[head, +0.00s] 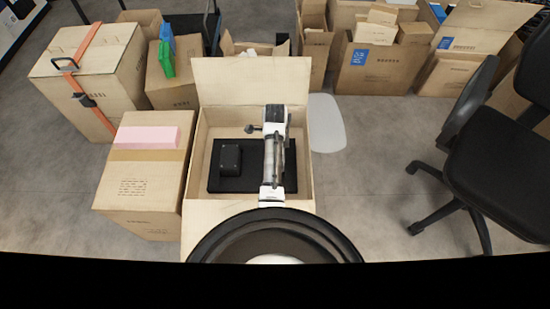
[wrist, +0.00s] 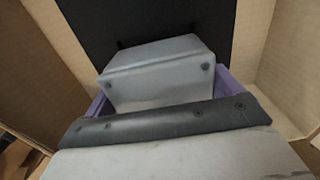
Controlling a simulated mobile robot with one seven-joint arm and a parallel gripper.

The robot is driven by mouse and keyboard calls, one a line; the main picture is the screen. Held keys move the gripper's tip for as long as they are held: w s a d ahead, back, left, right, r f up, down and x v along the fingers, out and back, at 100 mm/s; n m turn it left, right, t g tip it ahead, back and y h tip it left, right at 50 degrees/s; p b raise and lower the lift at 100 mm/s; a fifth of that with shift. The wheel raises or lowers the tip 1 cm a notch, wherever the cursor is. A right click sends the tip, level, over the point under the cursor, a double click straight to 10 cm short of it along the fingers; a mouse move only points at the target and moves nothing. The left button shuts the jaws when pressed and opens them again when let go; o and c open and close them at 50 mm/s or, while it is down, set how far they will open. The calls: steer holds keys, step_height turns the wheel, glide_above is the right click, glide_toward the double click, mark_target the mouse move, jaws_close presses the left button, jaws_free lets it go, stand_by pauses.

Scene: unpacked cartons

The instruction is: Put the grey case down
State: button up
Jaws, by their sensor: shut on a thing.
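The grey case (wrist: 160,70) is a pale grey box with small round dots on its near face, seen large in the wrist view. My gripper (wrist: 162,92) is shut on it, with a purple finger at each side. A black surface lies beyond the case; I cannot tell whether the case touches it. In the head view my arm reaches into an open carton (head: 202,130) and hides the grey case and the fingers. A black mat (head: 250,182) lies in this carton.
A dark box (head: 230,160) stands on the mat's left part. Brown carton walls (wrist: 285,60) rise close on both sides of my gripper. A closed carton (head: 140,205) with a pink block (head: 145,137) stands left. A black chair (head: 495,140) is at the right.

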steer(key=shift+f, duration=1.65)
steer(key=shift+f, duration=0.45)
steer(key=shift+f+b, duration=0.1)
steer(key=shift+b, duration=0.2)
